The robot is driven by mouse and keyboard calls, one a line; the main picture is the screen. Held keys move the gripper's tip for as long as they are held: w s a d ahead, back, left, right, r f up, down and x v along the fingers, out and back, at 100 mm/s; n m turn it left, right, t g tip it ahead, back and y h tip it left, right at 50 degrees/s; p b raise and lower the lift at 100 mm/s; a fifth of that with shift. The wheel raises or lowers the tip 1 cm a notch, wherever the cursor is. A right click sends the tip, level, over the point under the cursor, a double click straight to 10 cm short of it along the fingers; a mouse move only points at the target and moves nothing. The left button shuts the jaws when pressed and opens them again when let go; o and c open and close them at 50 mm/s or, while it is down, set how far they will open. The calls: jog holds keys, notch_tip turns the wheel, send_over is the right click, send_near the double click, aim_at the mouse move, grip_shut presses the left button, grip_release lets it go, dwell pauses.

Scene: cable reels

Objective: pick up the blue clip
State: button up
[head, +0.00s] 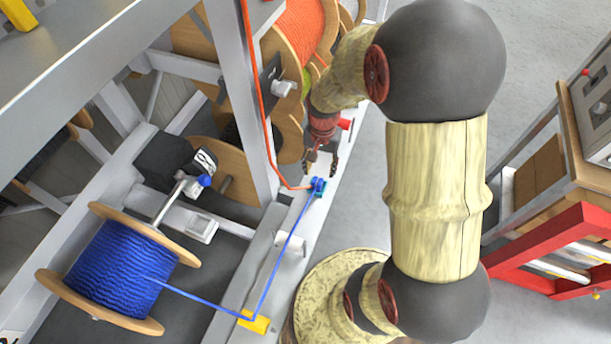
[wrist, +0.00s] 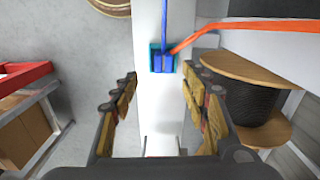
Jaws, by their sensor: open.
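The blue clip (head: 317,185) sits on a pale grey beam (head: 308,222), in or against a small teal holder (head: 322,194). In the wrist view, the clip (wrist: 162,63) lies beyond my fingertips, roughly midway between them sideways, with teal edges around it. A blue cable (wrist: 164,20) and an orange cable (wrist: 205,35) meet at it. My gripper (head: 320,171) is just above and behind the clip in the head view. In the wrist view my gripper (wrist: 160,77) is open and empty, and its fingers appear apart from the clip.
A blue cable reel (head: 120,264) stands at left, its cable passing a yellow guide (head: 254,322). A grey upright post (head: 243,90) rises left of my gripper. Wooden reels (head: 187,38) stand behind it. A red-framed cart (head: 550,243) is at right. Open floor lies between.

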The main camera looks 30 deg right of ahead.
aim_at(318, 180)
jog(key=shift+s+d+f+m, duration=0.1)
jog(key=shift+m, duration=0.2)
jog(key=f+b, duration=0.1)
jog(key=f, duration=0.4)
jog(key=f+b, duration=0.1)
jog(key=f, duration=0.1)
jog(key=shift+w+a+f+b, duration=0.2)
jog(key=shift+w+f+b, duration=0.1)
jog(key=shift+w+f, duration=0.05)
jog(key=shift+c, duration=0.2)
grip_shut()
